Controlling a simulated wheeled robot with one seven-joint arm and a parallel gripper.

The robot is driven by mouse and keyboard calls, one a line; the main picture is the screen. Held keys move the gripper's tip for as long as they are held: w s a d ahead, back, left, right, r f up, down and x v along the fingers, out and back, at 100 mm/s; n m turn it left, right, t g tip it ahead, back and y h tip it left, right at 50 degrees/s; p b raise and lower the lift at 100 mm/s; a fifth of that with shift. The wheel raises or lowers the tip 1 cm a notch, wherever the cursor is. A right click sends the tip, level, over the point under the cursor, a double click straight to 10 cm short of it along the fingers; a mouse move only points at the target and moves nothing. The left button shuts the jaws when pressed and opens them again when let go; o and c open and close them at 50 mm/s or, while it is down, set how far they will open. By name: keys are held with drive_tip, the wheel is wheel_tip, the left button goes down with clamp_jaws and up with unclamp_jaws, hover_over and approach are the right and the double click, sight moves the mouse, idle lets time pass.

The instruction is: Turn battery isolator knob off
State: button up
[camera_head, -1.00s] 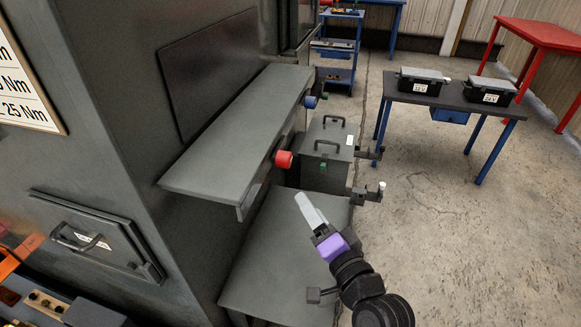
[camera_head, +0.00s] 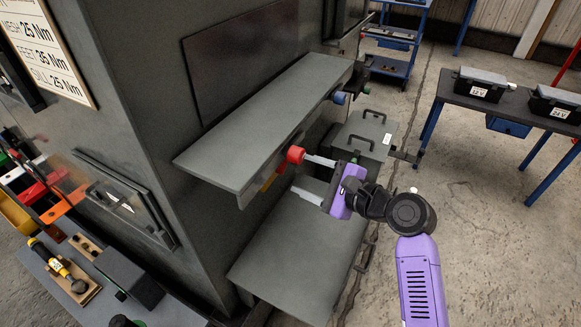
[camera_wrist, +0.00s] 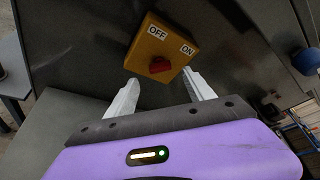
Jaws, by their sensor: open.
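The battery isolator is a yellow box with OFF and ON labels (camera_wrist: 163,42) and a red knob (camera_wrist: 160,65), seen in the wrist view. In the head view the red knob (camera_head: 295,154) sticks out below the front edge of the grey shelf, with a bit of the yellow box (camera_head: 270,181) beside it. My gripper (camera_head: 314,178) is open, its two pale fingers pointing at the isolator. In the wrist view the fingertips (camera_wrist: 162,82) are spread on either side of the knob and short of it. I cannot tell any contact with the knob.
The grey shelf (camera_head: 270,105) overhangs the isolator. A blue knob (camera_head: 339,98) is further along the same edge, and it shows at the right in the wrist view (camera_wrist: 306,61). A grey box with handles (camera_head: 362,140) stands close behind my gripper. Open floor lies to the right.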

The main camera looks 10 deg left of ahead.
sight(285, 168)
drive_tip(key=x, duration=0.6)
drive_tip(key=shift+w+a+f, duration=0.1)
drive_tip(key=shift+w+a, duration=0.1)
drive_tip(key=shift+a, duration=0.05)
clamp_jaws()
drive_tip(key=shift+b, duration=0.3)
